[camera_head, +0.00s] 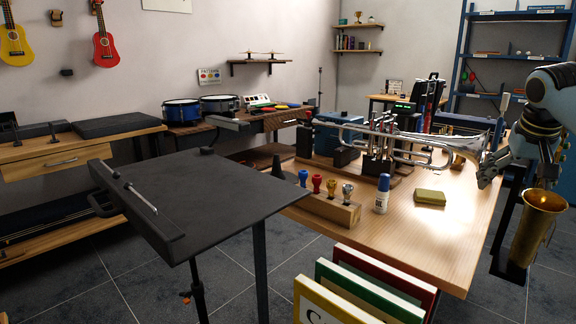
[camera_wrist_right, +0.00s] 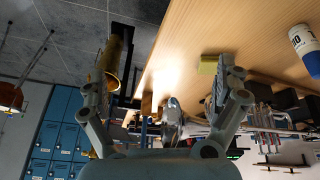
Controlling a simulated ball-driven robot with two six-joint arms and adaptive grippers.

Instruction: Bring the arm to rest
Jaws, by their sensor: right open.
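My right gripper (camera_head: 518,176) is at the right edge of the table (camera_head: 462,215) in the head view. Its two fingers are spread with nothing between them; they also show in the right wrist view (camera_wrist_right: 163,88). A silver trumpet (camera_head: 408,148) lies across a wooden stand, its bell just left of my gripper. In the head view, one finger appears close to the bell; whether they touch I cannot tell. My left gripper is not in view.
A brass horn bell (camera_head: 540,212) stands off the table's right edge, below my gripper. A yellow block (camera_head: 430,197), a blue-and-white bottle (camera_head: 382,194) and a wooden mouthpiece holder (camera_head: 330,207) sit on the table. A black music stand (camera_head: 220,190) fills the front left.

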